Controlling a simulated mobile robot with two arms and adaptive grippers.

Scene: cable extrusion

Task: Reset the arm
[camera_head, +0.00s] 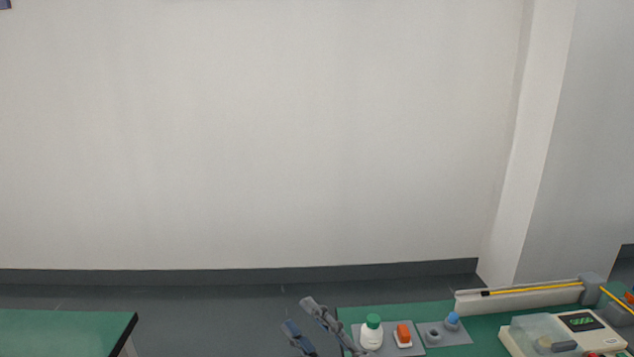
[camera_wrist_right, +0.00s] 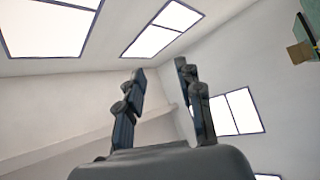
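My right gripper (camera_head: 298,314) is at the bottom edge of the head view, just left of the right green table (camera_head: 400,311). Its two dark fingers are apart with nothing between them. In the right wrist view the fingers (camera_wrist_right: 160,70) point up, spread and empty, with only walls and bright window panels behind them. The rest of the right arm is mostly out of the head view. My left gripper is in neither view.
On the right table are a white bottle with a green cap (camera_head: 371,332), an orange-topped item (camera_head: 403,334), a blue-topped piece (camera_head: 452,320), a yellow cable (camera_head: 535,290) along a pale rail, and a machine with a green display (camera_head: 582,322). Another green table (camera_head: 65,330) is at left, with open floor between.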

